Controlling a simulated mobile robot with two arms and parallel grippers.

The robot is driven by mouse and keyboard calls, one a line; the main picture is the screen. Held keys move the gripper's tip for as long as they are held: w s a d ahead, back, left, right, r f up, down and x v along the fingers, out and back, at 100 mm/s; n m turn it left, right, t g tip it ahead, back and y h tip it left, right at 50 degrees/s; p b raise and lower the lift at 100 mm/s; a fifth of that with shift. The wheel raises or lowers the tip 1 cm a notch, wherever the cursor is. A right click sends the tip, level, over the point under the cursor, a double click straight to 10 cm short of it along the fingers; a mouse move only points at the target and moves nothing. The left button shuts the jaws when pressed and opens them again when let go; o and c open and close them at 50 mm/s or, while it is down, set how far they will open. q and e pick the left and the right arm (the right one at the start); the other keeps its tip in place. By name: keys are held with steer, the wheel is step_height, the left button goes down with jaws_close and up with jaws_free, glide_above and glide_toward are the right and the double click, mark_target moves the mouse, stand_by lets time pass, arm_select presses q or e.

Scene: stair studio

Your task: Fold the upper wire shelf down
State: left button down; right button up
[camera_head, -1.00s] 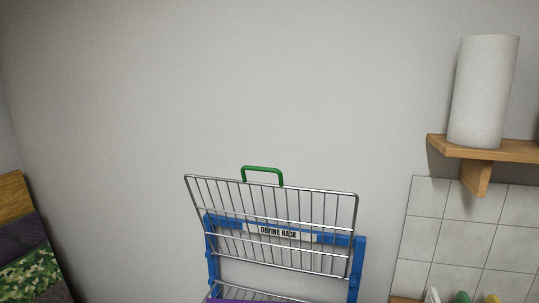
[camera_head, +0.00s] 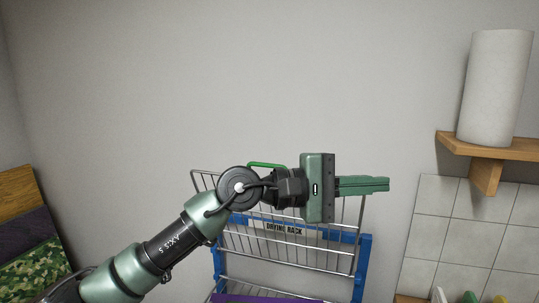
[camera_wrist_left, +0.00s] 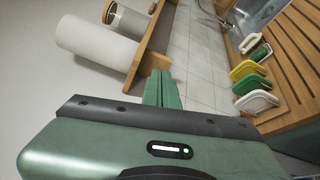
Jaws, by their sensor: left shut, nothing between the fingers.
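The upper wire shelf (camera_head: 290,247) stands folded up and leaning against the blue drying rack frame (camera_head: 364,262). Its green handle (camera_head: 266,164) on the top edge shows partly behind my arm. My left gripper (camera_head: 386,184) reaches across in front of the shelf's upper part, fingers pointing right and past the shelf's right edge. Its fingers are together and empty; they also show in the left wrist view (camera_wrist_left: 161,90). I cannot tell how far it is from the shelf in depth. My right gripper is not in view.
A paper towel roll (camera_head: 496,88) stands on a wooden wall shelf (camera_head: 505,147) at the right, above the tiled wall (camera_head: 440,215). Colourful items (camera_wrist_left: 250,70) stand near a wooden counter. A bed-like edge with a camouflage cover (camera_head: 35,275) is at far left. Open wall lies above the rack.

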arm_select(q)
steer(key=w+a+r+m+t+y, duration=0.45)
steer(key=a+y, duration=0.25)
steer(key=a, duration=0.3)
steer(key=w+a+r+m+t+y, duration=0.35)
steer(key=w+a+r+y, duration=0.2)
steer(key=a+y, duration=0.3)
steer(key=w+d+f+g+p, duration=0.1)
steer(key=w+d+f+p, duration=0.1)
steer(key=w+f+p, duration=0.4)
steer(key=f, duration=0.1)
steer(key=s+a+f+b, duration=0.1)
steer(key=f+h, duration=0.1)
steer(key=shift+s+a, duration=0.25)
steer(key=shift+s, duration=0.1)
